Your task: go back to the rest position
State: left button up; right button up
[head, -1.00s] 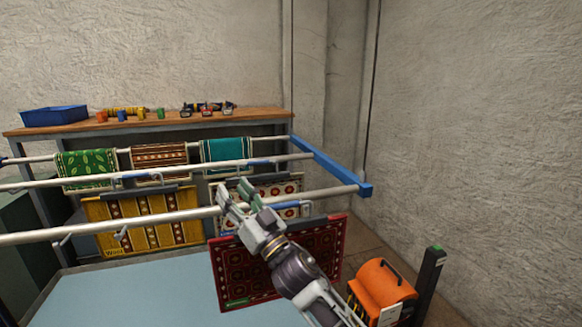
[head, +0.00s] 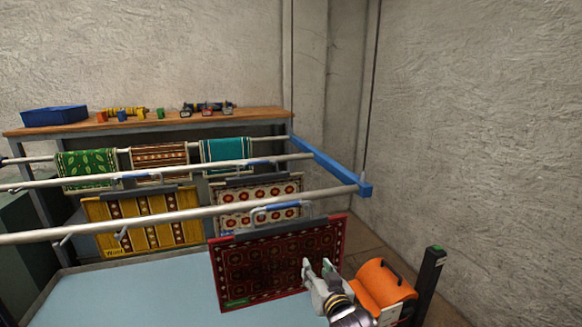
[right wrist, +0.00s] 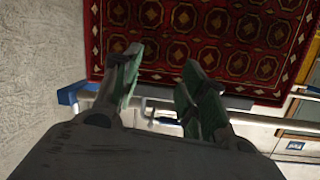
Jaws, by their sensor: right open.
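My right gripper (head: 318,268) is at the lower right of the head view, in front of the right part of the dark red patterned rug (head: 270,262). It is open and empty, its two fingers apart. In the right wrist view the open fingers (right wrist: 158,80) show with the red rug (right wrist: 210,35) beyond them; I cannot tell whether they touch it. The red rug hangs from a bar with a blue-handled hanger (head: 280,208) on the front rail (head: 150,222). My left gripper is not in view.
A yellow rug (head: 150,222) and a cream rug (head: 260,195) hang behind the front rail. An orange drum machine (head: 382,287) stands right of my gripper, by a dark post (head: 430,280). A blue rack end bar (head: 330,168) is near the wall. A wooden bench (head: 160,125) holds a blue bin (head: 54,115).

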jog(key=s+d+f+g+h, duration=0.1)
jog(key=s+d+f+g, duration=0.4)
jog(key=s, duration=0.4)
jog(key=s+d+f+n+g+h, duration=0.1)
jog(key=s+d+f+g, duration=0.1)
jog(key=s+d+f, duration=0.5)
jog(key=s+d+f+g+h, duration=0.1)
jog(key=s+d+f+g, duration=0.25)
jog(key=s+f, duration=0.55)
jog(key=s+f+g, duration=0.1)
jog(key=s+f, duration=0.1)
jog(key=f, duration=1.3)
jog(key=s+f+g, duration=0.1)
jog(key=s+f, duration=0.1)
jog(key=f, duration=1.4)
jog(key=s+d+f, duration=0.3)
jog(key=s+f, duration=0.7)
jog(key=s+d+f+n+g, duration=0.1)
jog(key=s+d+f, duration=0.3)
jog(key=s+f, duration=0.5)
jog(key=shift+s+f+h, duration=0.3)
jog(key=shift+s+f, duration=0.1)
jog(key=shift+s, duration=0.8)
jog(key=shift+s, duration=0.1)
